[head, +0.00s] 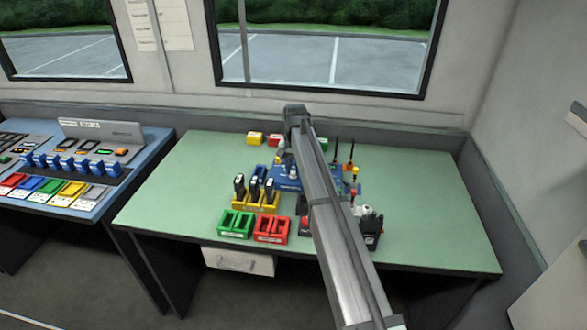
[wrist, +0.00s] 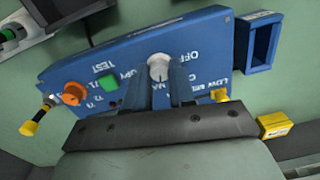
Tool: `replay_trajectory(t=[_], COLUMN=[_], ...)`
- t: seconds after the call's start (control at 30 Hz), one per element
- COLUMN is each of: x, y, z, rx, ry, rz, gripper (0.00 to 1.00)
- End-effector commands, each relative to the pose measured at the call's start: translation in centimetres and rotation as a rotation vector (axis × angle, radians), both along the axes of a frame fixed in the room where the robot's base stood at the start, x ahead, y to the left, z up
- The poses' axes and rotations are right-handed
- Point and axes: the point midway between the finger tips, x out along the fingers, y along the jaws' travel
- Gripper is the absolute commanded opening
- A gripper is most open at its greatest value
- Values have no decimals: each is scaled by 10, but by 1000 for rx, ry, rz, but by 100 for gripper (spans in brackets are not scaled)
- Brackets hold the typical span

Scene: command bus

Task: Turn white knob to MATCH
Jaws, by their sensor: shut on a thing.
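The white knob (wrist: 159,65) is on the blue panel (wrist: 205,55) in the wrist view. Printed words including OFF and TEST appear upside down around it, and part of a word starting "MA" shows below the knob, partly covered by a finger. My gripper (wrist: 163,75) has one finger on each side of the knob and is shut on it. Which label the knob points at I cannot tell. In the head view the blue panel (head: 289,184) is partly behind my arm, which hides the fingertips.
On the panel are a green button (wrist: 108,90), an orange knob (wrist: 74,94) and a yellow-tipped lever (wrist: 29,127). A blue holder (wrist: 258,42) adjoins it. Yellow, green (head: 236,222) and red (head: 270,229) bins stand in front on the green table (head: 180,200). The table's left side is clear.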

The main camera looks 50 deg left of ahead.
Motion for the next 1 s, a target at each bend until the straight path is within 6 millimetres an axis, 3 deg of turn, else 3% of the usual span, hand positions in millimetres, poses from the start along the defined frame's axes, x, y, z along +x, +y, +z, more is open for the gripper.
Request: replay_trajectory(t=[0.4,1.0], x=[0,0], y=[0,0], z=[1,1], rx=[1,1], ry=[0,0], rz=[-209,-245], gripper=[0,0])
